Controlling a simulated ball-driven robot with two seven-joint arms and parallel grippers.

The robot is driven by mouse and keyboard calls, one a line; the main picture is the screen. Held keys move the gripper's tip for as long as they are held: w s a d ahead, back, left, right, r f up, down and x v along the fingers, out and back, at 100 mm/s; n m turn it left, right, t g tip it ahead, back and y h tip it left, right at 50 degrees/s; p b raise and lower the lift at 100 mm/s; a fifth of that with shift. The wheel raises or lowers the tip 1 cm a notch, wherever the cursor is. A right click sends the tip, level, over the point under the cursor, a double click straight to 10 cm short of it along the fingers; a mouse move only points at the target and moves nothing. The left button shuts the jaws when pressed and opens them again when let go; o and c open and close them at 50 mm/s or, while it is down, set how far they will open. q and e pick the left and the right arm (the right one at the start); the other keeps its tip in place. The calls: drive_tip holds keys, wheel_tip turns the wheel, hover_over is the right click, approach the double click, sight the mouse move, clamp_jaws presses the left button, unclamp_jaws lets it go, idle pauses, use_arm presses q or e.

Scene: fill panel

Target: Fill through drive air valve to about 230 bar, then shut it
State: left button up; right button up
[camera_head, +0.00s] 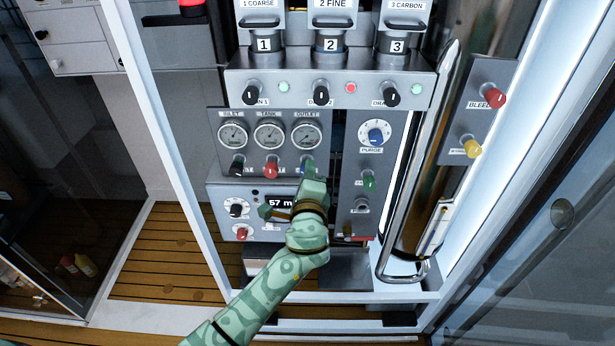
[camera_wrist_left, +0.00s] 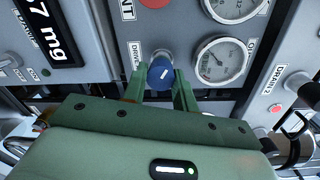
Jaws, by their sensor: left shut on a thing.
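The drive air valve is a blue knob (camera_wrist_left: 161,72) with a white mark, beside a label starting "DRIVE" in the left wrist view. My left gripper (camera_wrist_left: 160,88) has its green fingers on either side of this knob and is shut on it. In the head view, my left gripper (camera_head: 309,173) covers most of the knob, below the outlet gauge. The round outlet gauge (camera_wrist_left: 219,61) shows close up in the left wrist view; it also shows in the head view (camera_head: 307,135). Its needle is visible, but its scale is too small to read. My right gripper is not in view.
Inlet (camera_head: 232,135) and tank (camera_head: 269,135) gauges stand left of the outlet gauge. A black knob (camera_head: 237,167) and red knob (camera_head: 271,169) sit close by. The purge knob (camera_head: 375,134) and green knob (camera_head: 369,183) are right.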

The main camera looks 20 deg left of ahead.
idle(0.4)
use_arm(q)
drive_tip(key=o, duration=1)
drive_tip(key=shift+c, duration=0.2)
drive_tip(key=p+v, duration=0.1)
drive_tip(key=v, duration=1.1)
drive_tip(key=shift+d, duration=0.1)
